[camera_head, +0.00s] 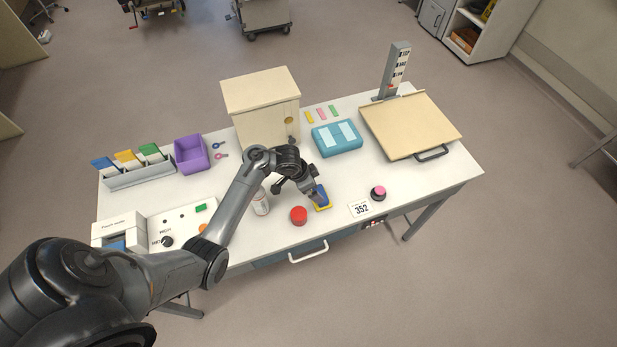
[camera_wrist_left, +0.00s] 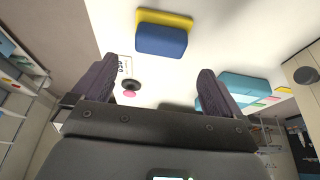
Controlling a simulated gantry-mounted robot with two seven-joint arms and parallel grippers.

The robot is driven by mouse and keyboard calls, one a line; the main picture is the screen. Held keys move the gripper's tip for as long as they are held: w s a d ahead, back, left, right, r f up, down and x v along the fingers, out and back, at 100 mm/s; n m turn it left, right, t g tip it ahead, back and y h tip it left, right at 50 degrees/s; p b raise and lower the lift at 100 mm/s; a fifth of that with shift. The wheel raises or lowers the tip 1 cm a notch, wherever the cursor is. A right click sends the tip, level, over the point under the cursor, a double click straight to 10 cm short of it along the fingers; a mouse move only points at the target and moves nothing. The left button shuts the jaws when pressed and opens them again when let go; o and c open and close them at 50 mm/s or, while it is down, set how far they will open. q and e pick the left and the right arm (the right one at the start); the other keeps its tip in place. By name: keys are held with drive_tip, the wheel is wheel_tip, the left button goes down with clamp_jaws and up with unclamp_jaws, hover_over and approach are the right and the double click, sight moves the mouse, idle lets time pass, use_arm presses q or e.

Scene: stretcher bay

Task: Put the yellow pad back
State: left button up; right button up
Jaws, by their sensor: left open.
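A yellow pad (camera_head: 322,207) lies under or against a blue block near the front middle of the table. In the left wrist view, the yellow layer (camera_wrist_left: 165,18) shows along the edge of the blue block (camera_wrist_left: 161,41). My left gripper (camera_head: 311,192) is just above the block and partly covers it. In the left wrist view, my left gripper (camera_wrist_left: 157,78) is open and nothing is between its fingers. The block lies beyond the fingertips. Another yellow piece (camera_head: 125,157) stands in the grey rack (camera_head: 142,178) between blue and green ones. My right gripper is not in view.
A red round object (camera_head: 298,215) and a white bottle (camera_head: 260,203) are beside the gripper. A card marked 352 (camera_head: 361,209) and a black knob with a pink top (camera_head: 378,193) lie right. A wooden cabinet (camera_head: 262,104) and teal case (camera_head: 337,138) stand behind.

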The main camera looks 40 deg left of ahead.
use_arm(q)
drive_tip(key=s+d+r+n, duration=0.1)
drive_tip(key=s+d+r, duration=0.3)
drive_tip(key=s, duration=0.4)
drive_tip(key=s+d+r+n+y+p, duration=0.1)
drive_tip(key=s+d+r, duration=0.3)
drive_tip(key=s, duration=0.4)
drive_tip(key=s+d+r, duration=0.4)
drive_tip(key=s+d, duration=0.2)
drive_tip(key=s, duration=0.2)
drive_tip(key=shift+n+y, duration=0.3)
drive_tip(key=shift+n, duration=0.1)
drive_tip(key=shift+s, duration=0.1)
wheel_tip(320, 180, up, 7)
drive_tip(key=p, duration=0.7)
drive_tip(key=shift+f, duration=0.15)
